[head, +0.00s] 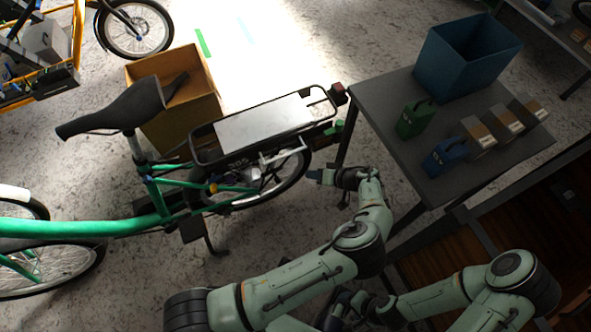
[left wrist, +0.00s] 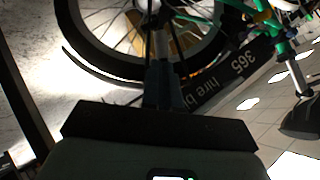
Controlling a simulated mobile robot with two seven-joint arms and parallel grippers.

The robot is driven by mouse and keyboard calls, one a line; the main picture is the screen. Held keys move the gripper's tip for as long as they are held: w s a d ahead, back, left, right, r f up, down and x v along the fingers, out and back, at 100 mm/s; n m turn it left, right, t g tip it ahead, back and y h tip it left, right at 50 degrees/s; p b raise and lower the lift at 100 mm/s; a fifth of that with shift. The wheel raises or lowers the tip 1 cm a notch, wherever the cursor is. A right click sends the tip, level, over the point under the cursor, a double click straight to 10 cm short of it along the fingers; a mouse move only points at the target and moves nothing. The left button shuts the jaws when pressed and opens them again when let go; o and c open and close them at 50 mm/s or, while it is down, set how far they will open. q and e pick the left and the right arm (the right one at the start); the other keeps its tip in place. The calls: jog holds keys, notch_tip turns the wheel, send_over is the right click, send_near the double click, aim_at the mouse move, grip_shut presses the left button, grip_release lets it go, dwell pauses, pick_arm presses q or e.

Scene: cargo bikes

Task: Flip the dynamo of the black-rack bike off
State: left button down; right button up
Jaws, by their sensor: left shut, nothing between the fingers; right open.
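The green bike with a black rear rack (head: 200,143) stands at centre left, its rear wheel (head: 296,178) under the rack. A small silver part (head: 253,177) sits by this wheel; I cannot tell if it is the dynamo. My left gripper (head: 318,175) is shut and empty, just right of the rear wheel. In the left wrist view its closed fingers (left wrist: 164,85) point at the wheel (left wrist: 95,50), with the black "365 hire" panel (left wrist: 225,75) to the right. My right gripper (head: 338,314) is open, low in the head view and partly hidden by my left arm.
A cardboard box (head: 205,95) is behind the bike. A yellow-framed bike (head: 70,50) is at upper left.

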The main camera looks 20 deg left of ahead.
pick_arm(q)
jog(key=shift+s+r, duration=0.1)
pick_arm(e)
jog(key=shift+s, duration=0.1)
pick_arm(q)
jog(key=s+d+f+x, duration=0.1)
jog(key=s+x, duration=0.1)
jog(key=x, duration=1.1)
jog(key=shift+f, duration=0.2)
jog(key=shift+s, duration=0.1)
pick_arm(e)
jog(key=shift+f, duration=0.1)
